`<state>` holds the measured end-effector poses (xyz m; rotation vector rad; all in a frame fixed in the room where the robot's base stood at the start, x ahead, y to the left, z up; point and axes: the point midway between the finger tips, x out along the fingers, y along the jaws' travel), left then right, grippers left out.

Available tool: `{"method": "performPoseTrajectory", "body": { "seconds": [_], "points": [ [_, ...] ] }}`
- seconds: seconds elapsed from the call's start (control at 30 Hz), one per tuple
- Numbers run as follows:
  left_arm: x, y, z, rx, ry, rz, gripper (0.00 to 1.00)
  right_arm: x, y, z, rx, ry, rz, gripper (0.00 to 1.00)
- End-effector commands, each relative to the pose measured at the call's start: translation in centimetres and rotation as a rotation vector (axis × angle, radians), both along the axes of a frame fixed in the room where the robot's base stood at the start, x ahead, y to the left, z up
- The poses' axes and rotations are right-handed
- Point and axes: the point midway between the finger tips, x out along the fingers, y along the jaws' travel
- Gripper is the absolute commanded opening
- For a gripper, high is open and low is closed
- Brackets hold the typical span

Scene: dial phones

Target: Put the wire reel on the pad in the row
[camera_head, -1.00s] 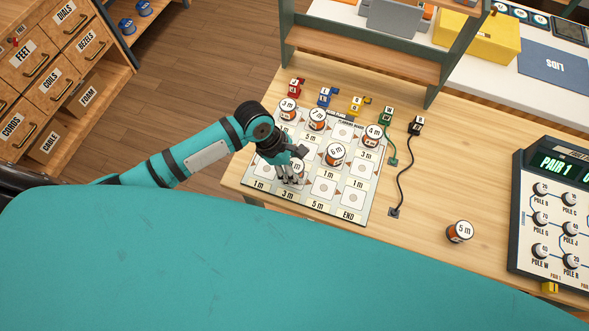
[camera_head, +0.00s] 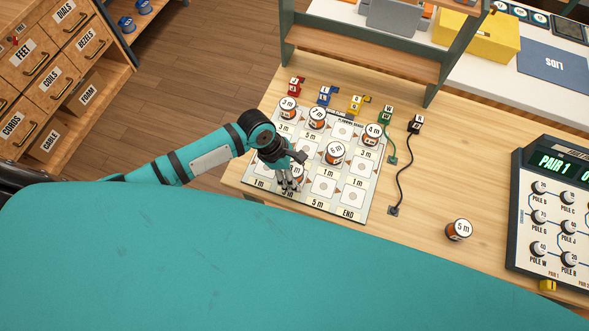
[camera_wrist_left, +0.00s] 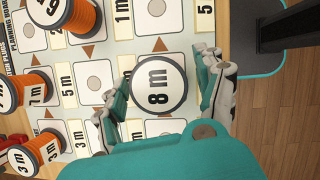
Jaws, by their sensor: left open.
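The planning board (camera_head: 372,180) lies on the table, with printed pads and length labels. An orange reel marked 8 m (camera_wrist_left: 158,85) stands on it, seen from above in the left wrist view. My left gripper (camera_wrist_left: 166,92) is open, with one finger on each side of that reel; contact is unclear. In the head view my left gripper (camera_head: 288,184) hides most of it. Reels marked 3 m (camera_head: 288,105), 7 m (camera_head: 317,117), 4 m (camera_head: 373,133) and 6 m (camera_head: 335,152) stand on the board. A 5 m reel (camera_head: 459,230) stands on the table.
Coloured plugs, such as a red one (camera_head: 295,87) and a green one (camera_head: 387,116), line the board's far edge. A black plug (camera_head: 415,124) trails a cable. A dial console (camera_head: 548,205) stands at right and a shelf (camera_head: 365,55) behind. Table around the 5 m reel is clear.

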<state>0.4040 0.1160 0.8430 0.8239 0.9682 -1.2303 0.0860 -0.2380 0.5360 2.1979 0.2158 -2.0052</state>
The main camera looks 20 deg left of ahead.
Motion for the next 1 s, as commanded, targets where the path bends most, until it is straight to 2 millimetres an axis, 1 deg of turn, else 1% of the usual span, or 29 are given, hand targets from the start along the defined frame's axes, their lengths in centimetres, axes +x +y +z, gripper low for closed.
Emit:
{"method": "performPoseTrajectory", "body": {
  "seconds": [0.07,0.17,0.27,0.5,0.6,0.7,0.83,1.0],
  "points": [
    [0.0,0.0,0.2,0.0,-0.001,-0.001,0.71,0.0,0.0,-0.1,0.0,0.0,0.0,0.71],
    [0.0,0.4,1.1,0.0,-0.002,0.0,0.71,0.0,0.0,-0.1,0.0,0.0,0.0,0.71],
    [-0.1,1.0,2.7,0.001,-0.003,-0.001,0.71,0.0,0.0,-0.1,0.001,0.0,0.0,0.71],
    [-0.4,3.0,7.5,0.001,-0.003,0.0,0.71,0.0,0.3,-0.4,0.003,0.0,0.0,0.71],
    [-0.6,3.7,9.2,0.0,-0.002,0.0,0.71,0.0,0.5,-0.5,0.006,0.0,0.001,0.71],
    [-0.6,4.2,10.4,0.0,-0.001,-0.001,0.71,0.0,0.6,-0.5,0.008,0.0,0.001,0.71],
    [-0.7,4.4,11.2,0.0,0.0,-0.001,0.71,0.0,0.7,-0.6,0.008,0.0,0.001,0.71],
    [-0.7,4.5,11.4,0.0,0.001,0.0,0.71,0.0,0.7,-0.5,0.008,0.0,0.001,0.71]
  ]
}}
